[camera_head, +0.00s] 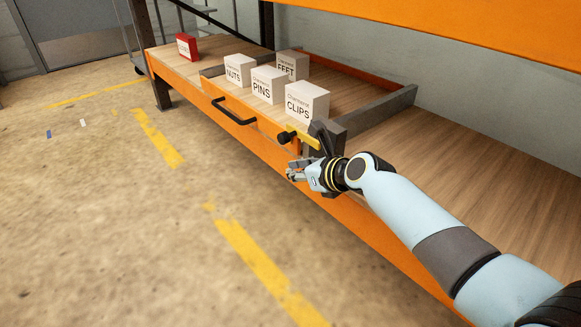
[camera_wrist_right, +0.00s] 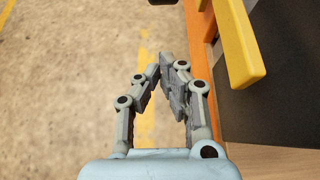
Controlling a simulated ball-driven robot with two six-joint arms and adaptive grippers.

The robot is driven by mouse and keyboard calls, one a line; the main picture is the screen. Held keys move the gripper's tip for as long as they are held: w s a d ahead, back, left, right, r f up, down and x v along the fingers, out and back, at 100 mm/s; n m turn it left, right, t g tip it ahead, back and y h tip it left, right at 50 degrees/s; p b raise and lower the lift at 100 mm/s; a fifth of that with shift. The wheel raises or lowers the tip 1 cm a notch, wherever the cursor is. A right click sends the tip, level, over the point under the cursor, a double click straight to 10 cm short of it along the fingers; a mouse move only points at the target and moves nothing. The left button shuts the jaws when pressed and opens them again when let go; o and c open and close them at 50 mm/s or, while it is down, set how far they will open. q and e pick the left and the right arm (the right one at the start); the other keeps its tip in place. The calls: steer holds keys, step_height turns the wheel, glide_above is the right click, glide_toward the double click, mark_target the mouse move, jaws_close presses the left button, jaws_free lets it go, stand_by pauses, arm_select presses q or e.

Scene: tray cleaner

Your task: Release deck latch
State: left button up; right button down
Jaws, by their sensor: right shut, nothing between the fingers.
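The deck latch looks like a yellow bar (camera_head: 306,139) with a black knob (camera_head: 286,137) at its left end, beside a dark upright bracket at the front edge of the orange-edged deck. The yellow bar also shows close up in the right wrist view (camera_wrist_right: 240,50), to the right of the fingers. My right gripper (camera_head: 292,172) is just below and in front of the latch, shut and empty, apart from the bar. Its fingertips (camera_wrist_right: 160,70) meet over the floor in the right wrist view. My left gripper is not in view.
White boxes marked NUTS (camera_head: 240,71), PINS (camera_head: 269,86), FEET (camera_head: 292,66) and CLIPS (camera_head: 307,101) stand on the deck. A black handle (camera_head: 233,113) is on the orange front. A red box (camera_head: 187,47) stands at the far end. The floor in front is clear.

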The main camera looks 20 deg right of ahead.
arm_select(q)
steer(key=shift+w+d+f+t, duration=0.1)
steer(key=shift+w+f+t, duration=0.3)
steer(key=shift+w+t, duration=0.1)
arm_select(e)
steer(key=shift+w+a+r, duration=0.1)
steer(key=shift+w+r, duration=0.2)
steer(key=shift+r, duration=0.25)
steer(key=shift+w+a+r, duration=0.15)
steer(key=shift+w+r, duration=0.1)
steer(key=shift+r, duration=0.35)
steer(key=shift+w+a+r, duration=0.1)
steer(key=shift+w+r, duration=0.2)
steer(key=shift+r, duration=0.25)
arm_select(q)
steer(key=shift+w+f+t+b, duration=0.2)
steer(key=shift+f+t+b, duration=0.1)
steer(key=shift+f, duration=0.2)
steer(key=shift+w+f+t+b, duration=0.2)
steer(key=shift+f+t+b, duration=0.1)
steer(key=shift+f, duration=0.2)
arm_select(e)
steer(key=shift+w+t, duration=0.1)
steer(key=shift+t, duration=0.5)
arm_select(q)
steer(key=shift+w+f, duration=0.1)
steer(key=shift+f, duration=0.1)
arm_select(e)
steer(key=shift+r+y, duration=0.1)
steer(key=shift+y, duration=0.2)
